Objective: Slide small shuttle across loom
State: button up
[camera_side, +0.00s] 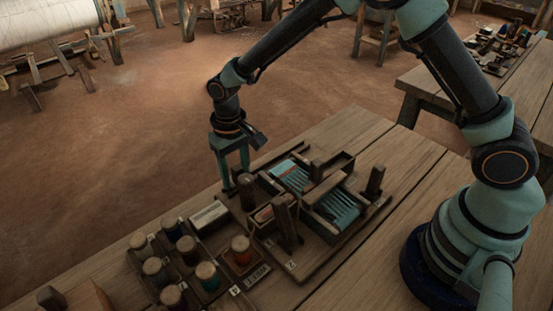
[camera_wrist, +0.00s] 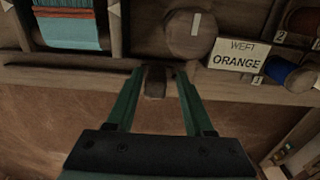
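The small loom (camera_side: 318,238) stands on the wooden table, with turquoise warp and woven cloth (camera_side: 290,176) in its frame. The cloth also shows at upper left in the wrist view (camera_wrist: 70,30). My gripper (camera_side: 235,184) points down at the loom's far left edge, beside a round-topped wooden post (camera_side: 246,192). In the wrist view my gripper (camera_wrist: 159,76) is open. A small dark brown wooden piece (camera_wrist: 155,84) lies between its fingers, with gaps on both sides. I cannot tell whether this piece is the shuttle.
Several thread spools (camera_side: 206,276) stand in holders at the front left. A label reading WEFT ORANGE (camera_wrist: 238,54) lies right of the round post top (camera_wrist: 190,34). An upright wooden post (camera_side: 375,183) stands at the loom's right. Bare table (camera_side: 425,165) lies beyond it.

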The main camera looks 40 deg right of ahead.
jog(key=shift+o, duration=0.8)
jog(key=shift+r, duration=0.1)
jog(key=shift+r, duration=3.2)
jog(key=shift+d, duration=0.1)
